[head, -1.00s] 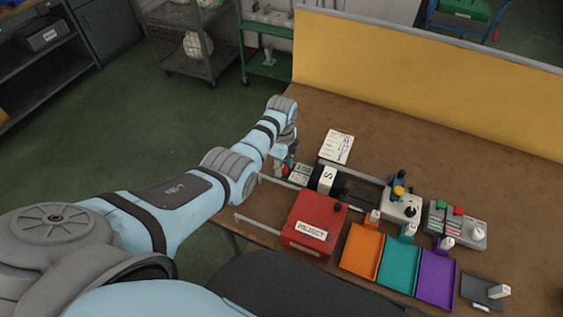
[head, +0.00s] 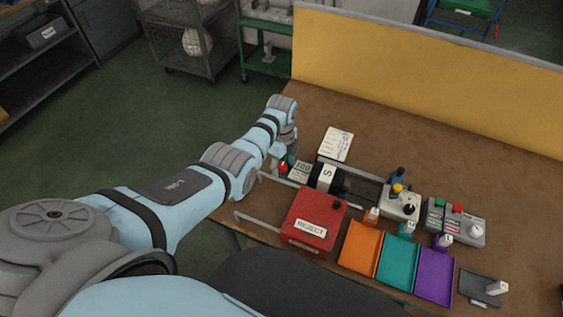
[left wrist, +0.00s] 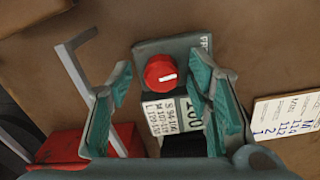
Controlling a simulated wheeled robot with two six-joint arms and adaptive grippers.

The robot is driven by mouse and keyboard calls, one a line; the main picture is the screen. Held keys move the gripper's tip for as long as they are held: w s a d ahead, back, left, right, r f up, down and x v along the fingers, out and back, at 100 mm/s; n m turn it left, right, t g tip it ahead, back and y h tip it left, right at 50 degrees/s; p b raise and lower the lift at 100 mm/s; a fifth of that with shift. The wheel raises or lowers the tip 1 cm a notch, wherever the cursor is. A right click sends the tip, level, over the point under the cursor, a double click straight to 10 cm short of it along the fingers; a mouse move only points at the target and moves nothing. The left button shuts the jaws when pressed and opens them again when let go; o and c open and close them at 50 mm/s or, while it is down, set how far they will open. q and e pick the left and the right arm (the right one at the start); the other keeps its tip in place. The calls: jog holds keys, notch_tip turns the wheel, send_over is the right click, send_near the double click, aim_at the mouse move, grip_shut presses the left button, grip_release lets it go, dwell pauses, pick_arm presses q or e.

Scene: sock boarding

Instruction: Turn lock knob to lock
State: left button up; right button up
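The red lock knob (left wrist: 160,72) is round with a white mark and sits on a grey-green plate (left wrist: 178,48) with a label below. The white mark lies nearly level, towards the right. In the head view the knob (head: 283,167) shows as a small red spot at the table's left end. My left gripper (left wrist: 161,72) is open, with one teal finger on each side of the knob; I see gaps between the fingers and the knob. In the head view the left gripper (head: 284,158) is partly hidden by its own wrist. My right gripper is not in view.
A black cylinder marked S (head: 325,178) stands right of the knob. A red REJECT box (head: 314,218) stands nearer, with orange, teal and purple trays to its right. A white card (head: 336,145) lies behind.

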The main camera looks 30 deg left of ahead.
aim_at(281, 165)
pick_arm(q)
jog(key=shift+r, duration=0.1)
notch_tip(281, 165, up, 12)
dwell(0.4)
jog(key=shift+w+a, duration=0.1)
